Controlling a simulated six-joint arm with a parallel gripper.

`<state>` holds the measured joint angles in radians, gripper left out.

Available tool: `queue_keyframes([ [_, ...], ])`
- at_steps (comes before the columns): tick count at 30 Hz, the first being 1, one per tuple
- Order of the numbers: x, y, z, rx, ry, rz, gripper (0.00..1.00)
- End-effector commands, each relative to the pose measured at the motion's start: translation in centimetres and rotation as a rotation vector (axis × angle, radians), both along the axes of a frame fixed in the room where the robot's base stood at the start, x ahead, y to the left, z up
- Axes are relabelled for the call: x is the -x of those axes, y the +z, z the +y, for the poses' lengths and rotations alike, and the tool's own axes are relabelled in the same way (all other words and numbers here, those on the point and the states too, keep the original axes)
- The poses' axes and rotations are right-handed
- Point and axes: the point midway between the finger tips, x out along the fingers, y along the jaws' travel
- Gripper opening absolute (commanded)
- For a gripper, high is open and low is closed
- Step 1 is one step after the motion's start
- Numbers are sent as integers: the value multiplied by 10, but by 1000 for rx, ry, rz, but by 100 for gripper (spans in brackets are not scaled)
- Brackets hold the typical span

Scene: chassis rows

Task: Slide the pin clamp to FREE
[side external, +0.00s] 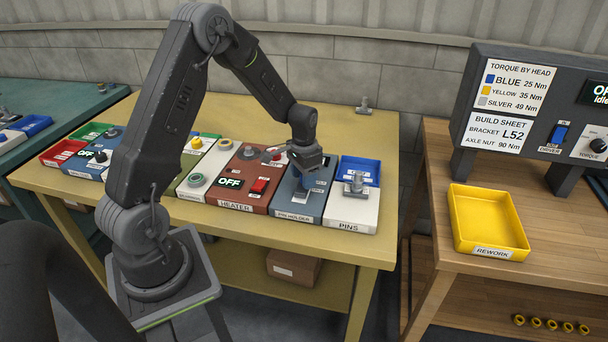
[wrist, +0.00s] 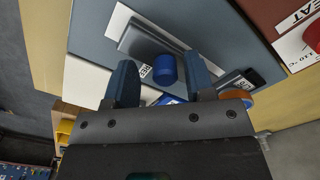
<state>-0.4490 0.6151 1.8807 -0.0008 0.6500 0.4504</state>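The pin holder panel (side external: 315,210) is a blue-grey block in the front row, labelled PIN HOLDER. It fills the upper middle of the wrist view (wrist: 212,25). The pin clamp's blue round knob (wrist: 165,69) stands on a raised grey bar there, beside a partly covered white label. In the side view the knob is mostly hidden under my gripper (side external: 310,170), which is low over the panel. In the wrist view my gripper (wrist: 162,76) is open, one finger on each side of the knob with visible gaps. The clamp's current setting is not readable.
The white PINS block (side external: 350,212), with a blue tray (side external: 360,168) and metal pins, is just right of the holder. The red HEATER panel (side external: 236,190), showing OFF, is just left. A yellow REWORK tray (side external: 490,222) sits on the wooden bench further right.

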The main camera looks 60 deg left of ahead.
Motion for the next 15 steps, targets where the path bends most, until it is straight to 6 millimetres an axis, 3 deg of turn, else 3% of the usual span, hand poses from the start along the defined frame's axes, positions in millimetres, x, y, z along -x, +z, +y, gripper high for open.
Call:
queue_keyframes([
  [8, -1, 2, 1, -2, 1, -3, 50],
  [15, -2, 34, 2, -4, 1, -8, 50],
])
